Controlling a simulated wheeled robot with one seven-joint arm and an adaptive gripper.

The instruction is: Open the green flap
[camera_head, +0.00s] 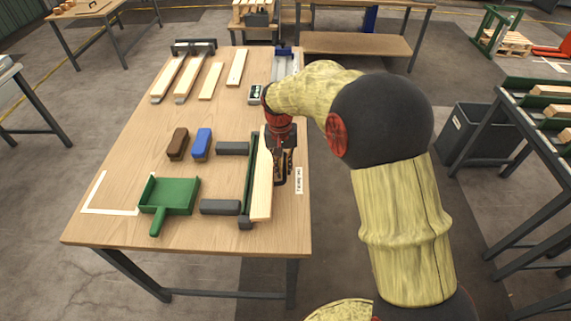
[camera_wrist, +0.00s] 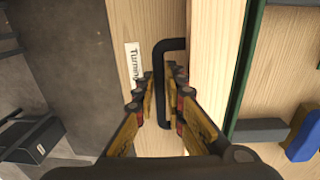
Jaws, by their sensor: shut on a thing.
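The long green flap (camera_head: 247,190) stands near the right side of the workbench, with a pale wooden board (camera_head: 261,195) along its right side. It shows in the wrist view as a thin green strip (camera_wrist: 242,75) beyond the board. My gripper (camera_head: 283,177) points down just right of the board. In the wrist view, my gripper (camera_wrist: 161,75) has its fingers closed around a black bent handle (camera_wrist: 163,46), whose upper end reaches toward the board. How the handle joins the flap is hidden. A white label (camera_wrist: 132,64) reading "Turning" lies beside the handle.
Two grey blocks (camera_head: 220,207) lie left of the flap, with a brown brush (camera_head: 177,144), a blue block (camera_head: 202,143) and a green dustpan (camera_head: 172,194) farther left. Several boards (camera_head: 210,80) lie at the back. A dark bin (camera_head: 480,132) stands right of the workbench.

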